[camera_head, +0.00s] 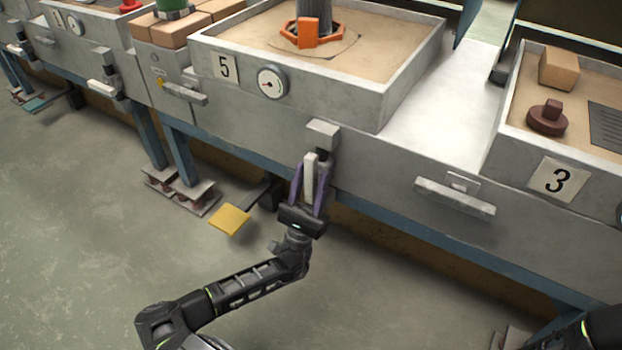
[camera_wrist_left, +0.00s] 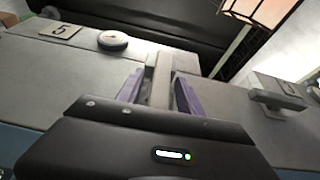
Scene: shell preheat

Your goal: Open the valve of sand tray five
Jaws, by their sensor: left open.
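Sand tray five (camera_head: 210,45) is a grey box of sand with a "5" plate (camera_head: 224,67) and a round gauge (camera_head: 272,82) on its front. Below it, a grey valve block (camera_head: 323,134) sticks out of the bench front, with a pale bar handle (camera_head: 310,178) pointing down. My left gripper (camera_head: 312,185) is open, with its purple fingers on either side of the handle. In the left wrist view the handle (camera_wrist_left: 161,82) stands between the two fingers (camera_wrist_left: 158,92). I cannot tell whether they touch it. My right gripper is out of view.
Tray three (camera_head: 508,105) stands to the right, with a drawer-like handle (camera_head: 455,196) on the bench front. A yellow pedal (camera_head: 230,219) is near the floor, left of my left gripper. The floor (camera_head: 90,230) at left is clear.

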